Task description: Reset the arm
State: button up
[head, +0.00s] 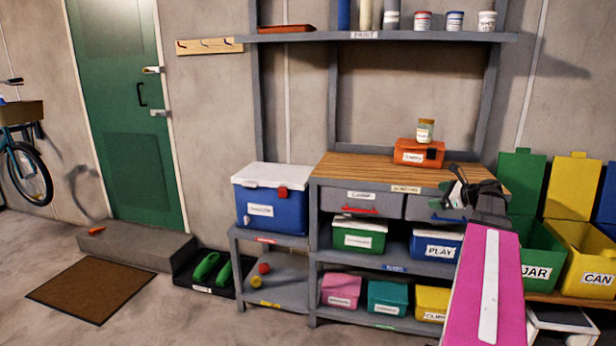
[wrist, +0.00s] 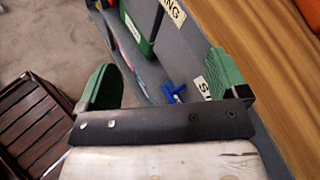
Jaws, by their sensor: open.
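My arm, with a magenta link, reaches up from the lower right in the head view. My gripper (head: 468,188) is in front of the right part of the workbench (head: 345,165). In the wrist view, the two green fingers of my gripper (wrist: 166,84) are spread wide with nothing held between them. A blue drawer handle (wrist: 173,91) shows beyond the gap between the fingers, next to a white label partly hidden by the right finger. In the head view the right grey drawer (head: 421,207) is partly hidden behind my gripper.
An orange box (head: 418,153) with a jar (head: 425,131) on top stands on the workbench. Labelled bins fill the shelves below. A green bin (head: 536,255) and a yellow bin (head: 585,262) stand at right. A slatted brown crate (wrist: 38,115) is at left in the wrist view. Floor at left is mostly clear.

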jog(key=s+a+f+n+g+h, duration=0.1)
jog(key=s+a+f+n+g, duration=0.3)
jog(key=a+f, duration=0.45)
jog(key=s+a+f+n+g+h, duration=0.1)
jog(key=a+f+n+g, duration=0.1)
jog(key=a+f+n, duration=0.55)
jog(key=s+a+f+n+g+h, duration=0.4)
jog(key=s+a+f+n+h, duration=0.2)
jog(key=s+a+f+n, duration=0.5)
notch_tip(320, 180, down, 4)
jog(key=shift+s+a+r+g, duration=0.15)
jog(key=shift+s+a+g, duration=0.15)
jog(key=shift+s, duration=0.4)
